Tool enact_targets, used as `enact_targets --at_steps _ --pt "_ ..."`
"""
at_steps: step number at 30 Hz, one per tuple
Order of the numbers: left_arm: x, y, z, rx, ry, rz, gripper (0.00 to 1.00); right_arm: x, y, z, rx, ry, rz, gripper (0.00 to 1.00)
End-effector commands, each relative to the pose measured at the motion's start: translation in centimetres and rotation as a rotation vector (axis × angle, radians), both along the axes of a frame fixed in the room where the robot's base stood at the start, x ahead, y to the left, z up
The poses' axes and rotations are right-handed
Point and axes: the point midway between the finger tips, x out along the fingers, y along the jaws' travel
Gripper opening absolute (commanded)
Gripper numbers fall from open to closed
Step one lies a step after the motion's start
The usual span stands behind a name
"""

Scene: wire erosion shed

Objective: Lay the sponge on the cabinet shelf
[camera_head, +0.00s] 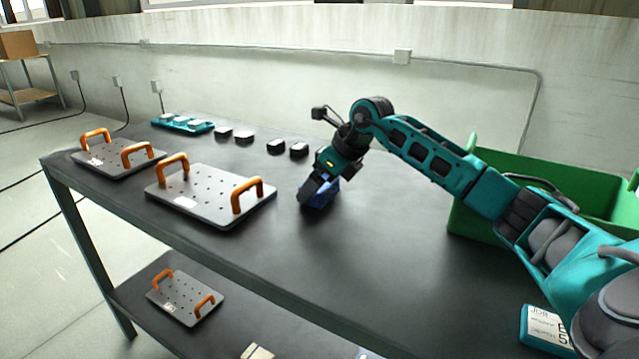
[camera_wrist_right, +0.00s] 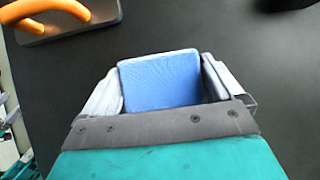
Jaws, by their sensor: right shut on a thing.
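A blue sponge (camera_wrist_right: 160,80) sits between the two fingers of my right gripper (camera_wrist_right: 165,90) in the wrist view. In the head view my right gripper (camera_head: 318,196) points down at the middle of the dark table, shut on the sponge (camera_head: 325,194). The sponge is at or just above the tabletop; I cannot tell whether it touches. The gripper partly hides it. No cabinet is clearly seen; a lower shelf (camera_head: 240,318) shows under the table. My left gripper is not in view.
Plates with orange handles stand on the table (camera_head: 400,260), one (camera_head: 211,200) left of my right gripper. Several small dark blocks (camera_head: 275,147) and a teal tray (camera_head: 182,123) lie behind. A green bin (camera_head: 462,222) stands at right. Another handled plate (camera_head: 185,299) lies on the lower shelf.

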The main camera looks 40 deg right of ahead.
Motion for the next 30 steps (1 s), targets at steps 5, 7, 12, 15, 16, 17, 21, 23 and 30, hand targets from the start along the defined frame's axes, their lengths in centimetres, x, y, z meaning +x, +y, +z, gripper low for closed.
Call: enact_targets --at_steps 5,7,12,15,16,17,21,23,30 --pt "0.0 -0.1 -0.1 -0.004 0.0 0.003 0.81 0.0 0.0 -0.3 0.0 0.001 0.0 0.65" --pt "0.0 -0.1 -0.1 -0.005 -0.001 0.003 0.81 0.0 0.0 -0.3 0.0 0.001 0.001 0.97" --pt "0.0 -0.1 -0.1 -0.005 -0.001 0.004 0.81 0.0 0.0 -0.3 0.0 0.001 0.001 1.0" --pt "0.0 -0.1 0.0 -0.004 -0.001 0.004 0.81 0.0 0.0 -0.1 0.0 0.001 0.001 1.0" --pt "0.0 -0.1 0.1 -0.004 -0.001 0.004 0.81 0.0 0.0 0.0 0.0 0.001 0.0 1.0" --pt "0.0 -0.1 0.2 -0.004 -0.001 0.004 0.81 0.0 0.0 0.3 0.0 0.0 0.0 1.0" --pt "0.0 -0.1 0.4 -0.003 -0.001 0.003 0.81 -1.0 -0.5 1.9 -0.004 -0.001 -0.001 1.0" --pt "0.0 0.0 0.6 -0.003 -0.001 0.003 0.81 -1.6 -0.8 2.9 -0.004 -0.002 -0.001 1.0" --pt "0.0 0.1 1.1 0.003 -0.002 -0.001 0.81 -4.3 -1.8 7.3 -0.003 -0.001 0.0 1.0"
